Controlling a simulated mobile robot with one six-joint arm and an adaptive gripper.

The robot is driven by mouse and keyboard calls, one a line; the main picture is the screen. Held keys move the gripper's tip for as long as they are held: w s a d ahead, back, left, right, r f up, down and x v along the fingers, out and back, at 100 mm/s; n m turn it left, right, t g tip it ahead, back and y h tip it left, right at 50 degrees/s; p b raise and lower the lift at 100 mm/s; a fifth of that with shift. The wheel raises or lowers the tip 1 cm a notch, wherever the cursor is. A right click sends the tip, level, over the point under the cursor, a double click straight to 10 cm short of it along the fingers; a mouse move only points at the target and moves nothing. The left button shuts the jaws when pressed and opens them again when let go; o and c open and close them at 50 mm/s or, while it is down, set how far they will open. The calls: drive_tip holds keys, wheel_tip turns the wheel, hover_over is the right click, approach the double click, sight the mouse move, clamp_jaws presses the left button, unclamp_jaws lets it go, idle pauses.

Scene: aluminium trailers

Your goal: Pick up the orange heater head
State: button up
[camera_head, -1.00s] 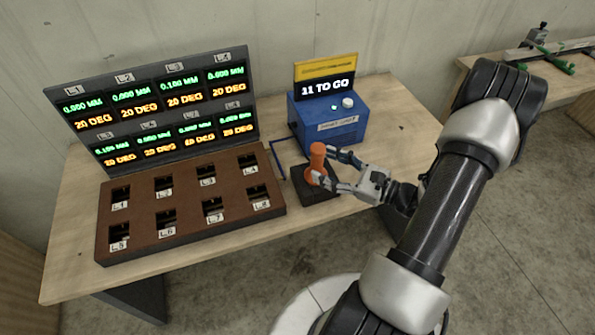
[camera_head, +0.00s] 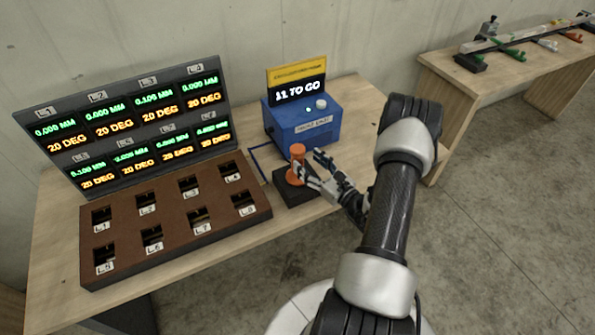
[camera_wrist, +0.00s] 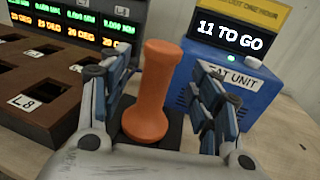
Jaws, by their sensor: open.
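The orange heater head (camera_head: 297,165) stands upright on a small dark base (camera_head: 295,192) on the wooden table. In the wrist view the orange heater head (camera_wrist: 151,92) stands between the two fingers, with a narrow top and a flared lower end. My gripper (camera_head: 312,166) is open at the right side of the heater head. In the wrist view my gripper (camera_wrist: 158,98) has one finger on each side of it, with gaps between. The lower part of the dark base is partly hidden by the gripper.
A blue heat unit (camera_head: 305,124) with an "11 TO GO" sign (camera_head: 298,92) stands behind. A brown slotted block (camera_head: 175,215) and a display panel (camera_head: 135,125) are at left. A second table (camera_head: 480,88) with a rail and green parts is at back right.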

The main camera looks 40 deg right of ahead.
sight(302, 156)
drive_tip(key=shift+w+d+r+b, duration=0.1)
drive_tip(key=shift+w+b, duration=0.3)
drive_tip(key=shift+w, duration=2.75)
drive_tip(key=shift+c, duration=0.3)
clamp_jaws()
